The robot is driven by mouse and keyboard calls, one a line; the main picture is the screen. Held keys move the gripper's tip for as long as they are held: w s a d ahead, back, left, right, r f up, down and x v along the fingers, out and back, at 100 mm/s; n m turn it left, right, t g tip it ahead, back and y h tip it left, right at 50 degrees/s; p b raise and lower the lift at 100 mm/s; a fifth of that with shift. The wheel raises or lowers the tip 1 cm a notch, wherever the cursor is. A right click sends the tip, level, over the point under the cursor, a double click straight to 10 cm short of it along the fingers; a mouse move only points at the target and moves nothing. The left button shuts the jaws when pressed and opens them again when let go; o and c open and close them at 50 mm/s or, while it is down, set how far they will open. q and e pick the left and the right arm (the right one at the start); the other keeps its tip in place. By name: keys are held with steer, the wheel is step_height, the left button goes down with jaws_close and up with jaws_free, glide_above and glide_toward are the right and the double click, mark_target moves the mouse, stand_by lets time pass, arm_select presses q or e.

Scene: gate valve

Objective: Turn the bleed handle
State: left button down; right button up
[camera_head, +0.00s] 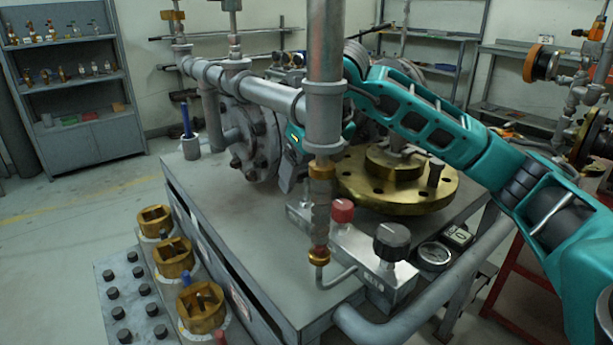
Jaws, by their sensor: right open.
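My right arm comes in from the right, over the brass flange (447,188), and passes behind the upright pipe (325,125). My right gripper (289,182) is just left of that pipe, pointing down above the bench. It is open, with nothing seen between its fingers; the pipe hides part of it. Below and right of it, a metal manifold block (345,243) carries a red knob (342,210) and a black knob (391,241). An upright blue handle (186,119) stands at the bench's left. I cannot tell which of these is the bleed handle. My left gripper is out of view.
A grey flanged pipe body (252,140) stands behind the gripper. A round gauge (434,256) and a small display (458,236) sit right of the manifold. Several brass sockets (203,309) line the bench's left front. The bench top left of the manifold is clear.

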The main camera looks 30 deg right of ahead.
steer(key=shift+w+f, duration=0.1)
steer(key=shift+f, duration=0.05)
steer(key=shift+c, duration=0.2)
steer(key=c, duration=1)
